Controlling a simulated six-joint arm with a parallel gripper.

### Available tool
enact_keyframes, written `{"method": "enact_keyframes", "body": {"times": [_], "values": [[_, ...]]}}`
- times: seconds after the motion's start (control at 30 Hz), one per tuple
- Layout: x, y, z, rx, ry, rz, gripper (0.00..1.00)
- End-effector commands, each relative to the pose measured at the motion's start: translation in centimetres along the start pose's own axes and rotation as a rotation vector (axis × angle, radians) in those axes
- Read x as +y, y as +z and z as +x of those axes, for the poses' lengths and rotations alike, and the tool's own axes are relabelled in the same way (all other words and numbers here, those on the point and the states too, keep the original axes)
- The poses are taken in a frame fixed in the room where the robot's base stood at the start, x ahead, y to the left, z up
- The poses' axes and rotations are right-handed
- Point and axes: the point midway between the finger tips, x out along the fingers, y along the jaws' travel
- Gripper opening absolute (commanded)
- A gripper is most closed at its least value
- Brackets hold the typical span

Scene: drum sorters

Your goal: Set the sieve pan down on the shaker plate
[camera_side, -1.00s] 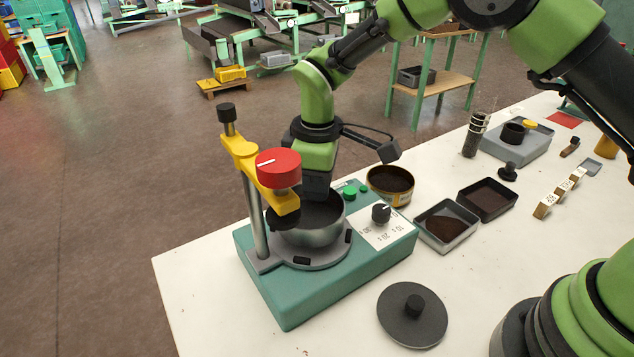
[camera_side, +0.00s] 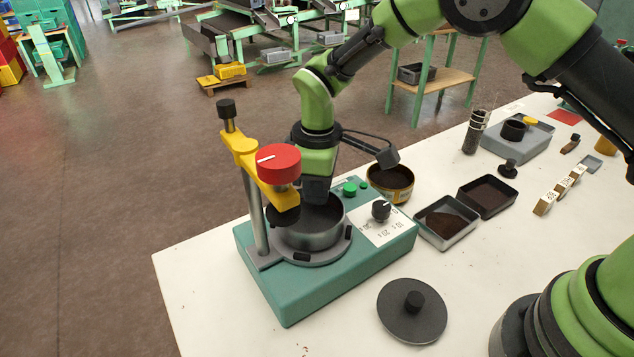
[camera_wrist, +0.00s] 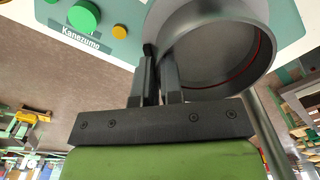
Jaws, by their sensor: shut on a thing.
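The grey metal sieve pan (camera_side: 311,237) sits low over the round grey shaker plate (camera_side: 325,258) on the teal shaker. In the side view I cannot tell whether its base touches the plate. My gripper (camera_side: 316,200) is at the pan's far rim, pointing down. In the wrist view, my gripper (camera_wrist: 165,75) has its two dark fingers closed on the wall of the pan (camera_wrist: 215,65), and the pan's open inside shows. The fingertips are partly hidden by the rim in the side view.
A yellow clamp arm with a red knob (camera_side: 278,163) overhangs the pan's left side on a steel post (camera_side: 256,215). A dark lid (camera_side: 412,311) lies on the white table in front. A round tin (camera_side: 391,183) and sample trays (camera_side: 446,222) stand to the right.

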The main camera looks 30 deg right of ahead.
Motion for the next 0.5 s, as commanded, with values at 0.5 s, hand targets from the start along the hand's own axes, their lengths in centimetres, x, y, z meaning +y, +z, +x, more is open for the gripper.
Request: {"method": "enact_keyframes", "body": {"times": [0.5], "values": [[-0.01, 0.01, 0.48, 0.000, 0.000, 0.001, 0.37]]}}
